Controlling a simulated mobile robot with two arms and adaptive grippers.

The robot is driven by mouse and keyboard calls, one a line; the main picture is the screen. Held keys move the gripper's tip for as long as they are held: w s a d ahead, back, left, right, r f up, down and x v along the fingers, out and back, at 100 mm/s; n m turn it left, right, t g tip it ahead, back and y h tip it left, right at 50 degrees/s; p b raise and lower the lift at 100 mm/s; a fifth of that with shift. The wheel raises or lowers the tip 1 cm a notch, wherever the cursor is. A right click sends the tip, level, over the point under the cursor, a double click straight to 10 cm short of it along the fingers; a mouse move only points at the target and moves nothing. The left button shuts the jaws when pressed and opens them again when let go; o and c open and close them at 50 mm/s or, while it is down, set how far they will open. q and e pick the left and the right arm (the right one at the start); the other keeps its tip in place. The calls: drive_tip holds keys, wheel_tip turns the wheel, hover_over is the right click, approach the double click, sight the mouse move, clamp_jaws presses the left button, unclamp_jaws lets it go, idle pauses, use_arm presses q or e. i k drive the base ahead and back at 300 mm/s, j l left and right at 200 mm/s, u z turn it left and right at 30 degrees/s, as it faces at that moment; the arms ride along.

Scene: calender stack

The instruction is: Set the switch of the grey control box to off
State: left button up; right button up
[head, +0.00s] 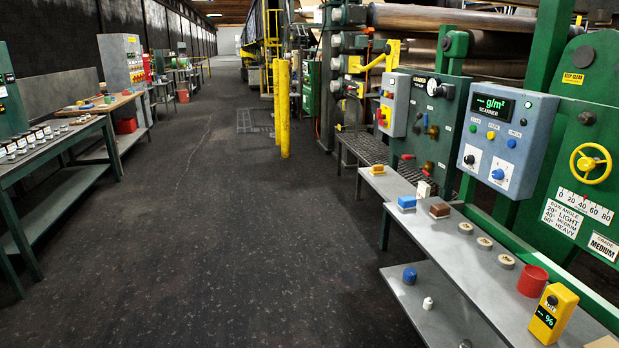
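A blue-grey control box (505,140) marked "g/m² SCANNER" is mounted at the right above the metal bench. It has a lit display, a row of coloured buttons, and a black knob (471,158) and a blue knob (498,173) on white plates. Their labels are too small to read. I cannot tell for sure which box is the task's grey control box. Neither of my grippers is in view.
A metal bench (455,268) below the scanner box holds small blocks, round pieces, a red cup (532,281) and a yellow meter (553,313). A yellow handwheel (591,163) is at the right. Yellow posts (284,108) stand ahead. The dark floor between the benches is clear.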

sight(379, 117)
drive_tip(key=i+u, duration=0.2)
drive_tip(key=i, duration=1.55)
